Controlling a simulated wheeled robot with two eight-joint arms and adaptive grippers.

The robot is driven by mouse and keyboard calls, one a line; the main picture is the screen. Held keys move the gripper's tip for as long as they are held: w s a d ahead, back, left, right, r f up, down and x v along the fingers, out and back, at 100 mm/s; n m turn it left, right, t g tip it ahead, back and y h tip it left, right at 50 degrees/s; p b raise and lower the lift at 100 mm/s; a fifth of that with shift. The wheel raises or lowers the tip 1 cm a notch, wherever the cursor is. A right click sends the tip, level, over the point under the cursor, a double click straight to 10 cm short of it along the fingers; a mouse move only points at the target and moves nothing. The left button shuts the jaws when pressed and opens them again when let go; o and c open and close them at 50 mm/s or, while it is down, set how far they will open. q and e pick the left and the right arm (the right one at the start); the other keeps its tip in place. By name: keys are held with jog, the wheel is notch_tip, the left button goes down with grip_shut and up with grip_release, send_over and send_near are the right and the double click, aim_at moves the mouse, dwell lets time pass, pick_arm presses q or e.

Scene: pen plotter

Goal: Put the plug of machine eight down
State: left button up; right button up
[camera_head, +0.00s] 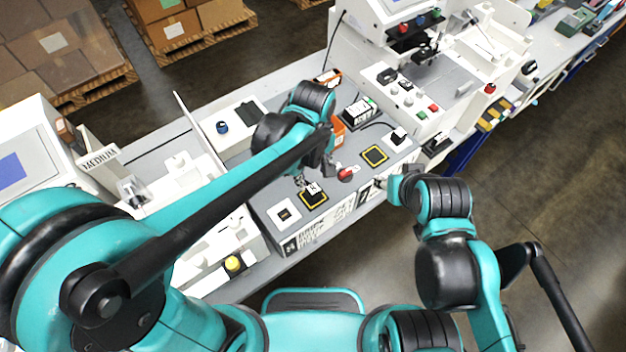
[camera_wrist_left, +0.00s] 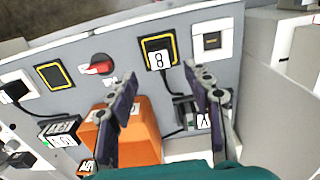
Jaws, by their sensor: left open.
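The plug of machine eight (camera_wrist_left: 158,58), a white block marked 8, sits on a yellow-bordered black pad (camera_wrist_left: 146,40) in the left wrist view. In the head view the plug (camera_head: 314,187) is on the near yellow-bordered pad (camera_head: 313,202). A black cable runs from it. My left gripper (camera_wrist_left: 161,78) is open, its dark fingers spread to either side just short of the plug, with nothing between them. In the head view its fingers are small and partly hidden by the wrist. The end of my right arm is at the panel's right; its fingers cannot be made out.
A red rotary switch (camera_wrist_left: 99,66) lies between the plug's pad and a second, empty yellow-bordered pad (camera_wrist_left: 54,76). A white square socket (camera_wrist_left: 210,40) is on the other side. An orange box (camera_wrist_left: 143,140) and black labelled blocks (camera_wrist_left: 60,130) stand by the fingers.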

aim_at(313, 189)
pick_arm(q)
notch_tip(313, 189, up, 4)
jog(key=shift+r+p, duration=0.25)
jog(key=shift+p, duration=0.15)
dwell(0.4)
